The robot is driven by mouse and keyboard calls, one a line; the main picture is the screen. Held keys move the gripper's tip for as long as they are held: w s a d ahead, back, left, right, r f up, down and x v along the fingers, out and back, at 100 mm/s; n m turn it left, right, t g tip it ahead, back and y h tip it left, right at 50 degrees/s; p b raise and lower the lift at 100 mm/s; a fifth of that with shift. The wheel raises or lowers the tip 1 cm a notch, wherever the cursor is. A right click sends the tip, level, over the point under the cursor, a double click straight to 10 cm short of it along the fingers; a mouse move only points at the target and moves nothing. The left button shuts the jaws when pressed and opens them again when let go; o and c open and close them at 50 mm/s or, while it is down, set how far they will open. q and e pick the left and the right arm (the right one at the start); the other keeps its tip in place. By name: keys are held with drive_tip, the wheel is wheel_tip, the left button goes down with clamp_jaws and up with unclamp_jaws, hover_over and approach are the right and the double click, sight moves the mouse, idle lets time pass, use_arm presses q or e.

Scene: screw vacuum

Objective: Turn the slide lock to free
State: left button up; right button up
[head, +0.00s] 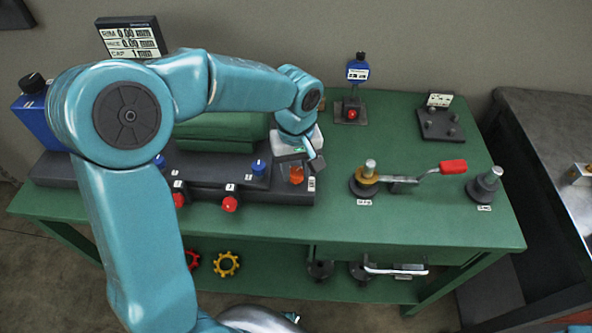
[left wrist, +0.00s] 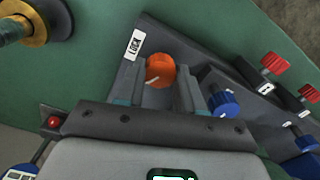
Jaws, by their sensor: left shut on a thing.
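The slide lock is an orange knob (head: 297,175) with a white pointer line, at the right end of a dark machine base. It also shows in the left wrist view (left wrist: 160,70). A white label reading LOCK (left wrist: 135,44) is beside it. My left gripper (head: 306,162) is over the knob from above. In the left wrist view its two fingers stand on either side of the knob, shut on it. The fingers hide part of the knob's sides.
Blue knobs (head: 259,167) and red knobs (head: 230,204) sit along the base to the left. A lever with a red handle (head: 453,166) lies to the right on the green table (head: 400,228). A blue gauge (head: 357,70) stands at the back. Clear tabletop lies in front right.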

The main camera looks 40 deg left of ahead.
sight(295, 172)
use_arm(q)
drive_tip(key=n+b, duration=0.1)
drive_tip(key=n, duration=0.4)
drive_tip(key=shift+w+a+r+b, duration=0.1)
drive_tip(key=shift+r+b, duration=0.05)
drive_tip(key=shift+b, duration=0.15)
drive_tip(key=shift+n, duration=0.4)
drive_tip(key=o, duration=1)
drive_tip(key=shift+o, duration=0.2)
wheel_tip(295, 172, up, 16)
drive_tip(key=p, duration=0.2)
drive_tip(key=shift+r+p, duration=0.15)
drive_tip(key=shift+p, duration=0.15)
drive_tip(key=shift+s, duration=0.25)
